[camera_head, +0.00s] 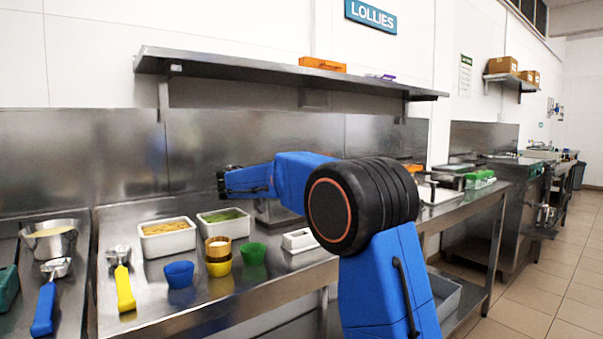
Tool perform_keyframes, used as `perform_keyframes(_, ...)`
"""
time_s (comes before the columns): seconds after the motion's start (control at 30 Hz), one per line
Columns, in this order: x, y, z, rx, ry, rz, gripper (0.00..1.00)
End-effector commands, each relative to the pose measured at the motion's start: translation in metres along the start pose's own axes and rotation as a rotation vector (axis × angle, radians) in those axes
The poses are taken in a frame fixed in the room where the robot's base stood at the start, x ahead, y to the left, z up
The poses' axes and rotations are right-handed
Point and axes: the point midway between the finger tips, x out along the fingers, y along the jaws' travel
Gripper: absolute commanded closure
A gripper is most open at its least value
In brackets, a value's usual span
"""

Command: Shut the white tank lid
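I cannot make out a white tank lid for certain in the head view. A flat white surface (438,193) shows on the counter just right of my arm; whether it is a lid, I cannot tell. My gripper (221,182) is at the left end of my blue arm, above the back of the counter and pointing left. It is small and dark, so its opening is unclear. My arm's large black joint hides part of the counter behind it.
The steel counter (140,309) holds a yellow-filled white tub (167,243), a green-filled tub (227,229), small cups (179,274) and a yellow-handled scoop (125,287). A steel shelf (260,70) overhangs the counter. The tiled floor (548,283) at right is clear.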

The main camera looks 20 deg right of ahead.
Motion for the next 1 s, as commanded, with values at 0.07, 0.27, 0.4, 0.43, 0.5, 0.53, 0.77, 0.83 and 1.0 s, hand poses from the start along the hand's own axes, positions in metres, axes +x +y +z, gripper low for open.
perform_keyframes(0.07, -0.0005, 0.0007, 0.0033, -0.004, -0.001, -0.001, 1.0)
perform_keyframes(0.27, -0.0005, 0.0019, 0.0067, -0.005, -0.001, 0.0, 1.0)
perform_keyframes(0.4, -0.0005, 0.0021, 0.0074, -0.006, -0.001, 0.0, 1.0)
perform_keyframes(0.43, -0.0005, 0.0021, 0.0075, -0.006, -0.001, 0.0, 1.0)
perform_keyframes(0.5, -0.0005, 0.0021, 0.0076, -0.006, -0.001, 0.0, 1.0)
perform_keyframes(0.53, -0.0005, 0.0021, 0.0077, -0.006, -0.001, 0.0, 1.0)
perform_keyframes(0.77, -0.0005, 0.002, 0.0079, -0.007, -0.001, 0.0, 0.7)
perform_keyframes(0.83, -0.0004, 0.0021, 0.0076, -0.006, -0.001, 0.0, 0.69)
perform_keyframes(1.0, -0.0002, 0.0022, 0.007, -0.005, -0.001, 0.0, 0.69)
